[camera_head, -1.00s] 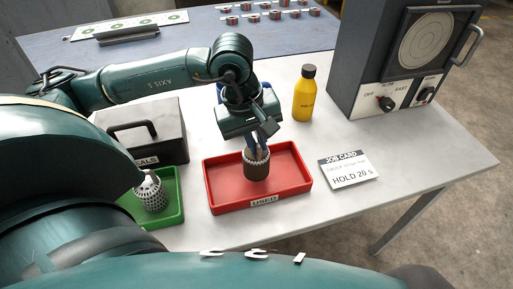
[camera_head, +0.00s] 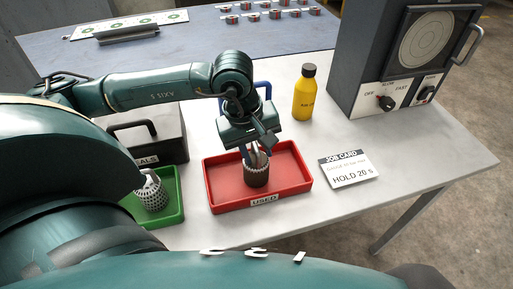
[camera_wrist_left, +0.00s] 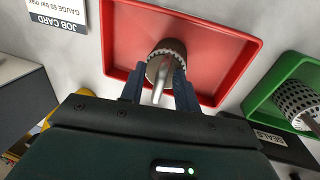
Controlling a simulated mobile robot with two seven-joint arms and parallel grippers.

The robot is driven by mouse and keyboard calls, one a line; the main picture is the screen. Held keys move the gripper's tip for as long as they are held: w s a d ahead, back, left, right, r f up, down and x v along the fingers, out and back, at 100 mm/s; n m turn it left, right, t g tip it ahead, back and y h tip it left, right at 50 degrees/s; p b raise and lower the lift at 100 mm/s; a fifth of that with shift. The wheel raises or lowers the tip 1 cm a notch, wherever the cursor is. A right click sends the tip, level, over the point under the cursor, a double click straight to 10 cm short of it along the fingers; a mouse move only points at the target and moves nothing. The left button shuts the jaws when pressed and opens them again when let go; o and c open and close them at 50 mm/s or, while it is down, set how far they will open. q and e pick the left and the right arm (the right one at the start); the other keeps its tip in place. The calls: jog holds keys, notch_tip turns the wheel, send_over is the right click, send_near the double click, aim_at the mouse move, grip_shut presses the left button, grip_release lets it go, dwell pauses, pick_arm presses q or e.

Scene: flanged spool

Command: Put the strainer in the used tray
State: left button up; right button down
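The dark brown strainer (camera_head: 257,175), a cylinder with a toothed rim and a pale handle, stands in the red used tray (camera_head: 291,186), near its front middle. My left gripper (camera_head: 251,153) is just above it, fingers pointing down. In the left wrist view, the strainer (camera_wrist_left: 166,50) shows between and beyond the fingertips (camera_wrist_left: 157,85). The fingers are apart, one on each side of the handle, with gaps visible, so the gripper looks open. The strainer's base is partly hidden. My right gripper is not in view.
A green tray (camera_head: 172,213) holds a pale perforated strainer (camera_head: 152,195) on the left. A dark seals box (camera_head: 150,141), a yellow bottle (camera_head: 305,95), a job card (camera_head: 348,170) and a grey machine (camera_head: 395,60) stand around. The table's right front is clear.

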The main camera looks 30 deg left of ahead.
aim_at(246, 164)
pick_arm(q)
notch_tip(246, 164, up, 12)
jog(key=s+a, duration=0.1)
jog(key=shift+s+a, duration=0.3)
jog(key=shift+s, duration=0.1)
dwell(0.6)
